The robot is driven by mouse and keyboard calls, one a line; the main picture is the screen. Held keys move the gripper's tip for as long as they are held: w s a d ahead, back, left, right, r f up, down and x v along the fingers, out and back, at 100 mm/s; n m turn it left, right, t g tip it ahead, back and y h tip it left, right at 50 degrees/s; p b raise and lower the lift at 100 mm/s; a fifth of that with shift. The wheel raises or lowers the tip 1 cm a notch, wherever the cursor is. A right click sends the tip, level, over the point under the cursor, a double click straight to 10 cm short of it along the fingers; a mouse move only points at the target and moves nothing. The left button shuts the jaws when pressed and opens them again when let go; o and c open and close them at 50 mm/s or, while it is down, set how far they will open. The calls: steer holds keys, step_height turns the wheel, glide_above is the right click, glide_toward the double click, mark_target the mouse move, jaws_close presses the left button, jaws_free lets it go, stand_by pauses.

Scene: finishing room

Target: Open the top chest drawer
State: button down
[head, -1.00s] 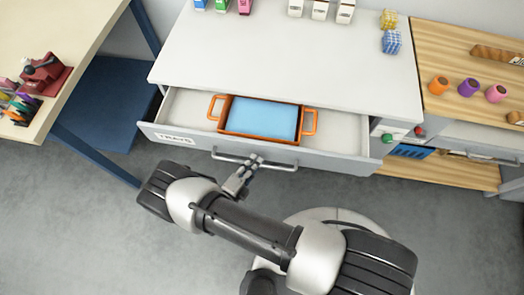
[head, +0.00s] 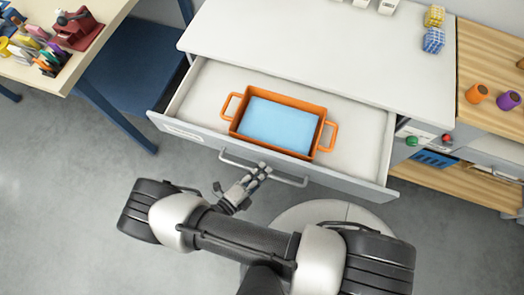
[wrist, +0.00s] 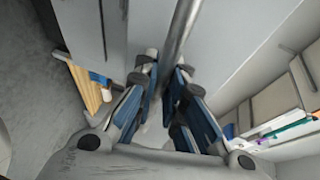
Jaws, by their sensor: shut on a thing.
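The top chest drawer (head: 165,126) stands pulled out from the white chest (head: 310,45). Inside it lies an orange tray (head: 318,135) with two handles and a light blue bottom. The drawer's bar handle (head: 292,180) runs along its front. My gripper (head: 262,173) is at the middle of this handle, shut on it. In the wrist view the grey bar (wrist: 180,30) runs down between the blue-padded fingers of my gripper (wrist: 162,90). The fingers hide part of the bar.
A wooden-topped bench (head: 485,60) with colored pieces stands at the right. A table (head: 95,15) with a red device and small tools is at the upper left, with blue legs below. Grey floor (head: 60,200) is clear at the left front.

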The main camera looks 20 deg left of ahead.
steer(key=c, duration=1.9)
jaws_free()
steer(key=v, duration=1.2)
steer(key=shift+r, duration=0.1)
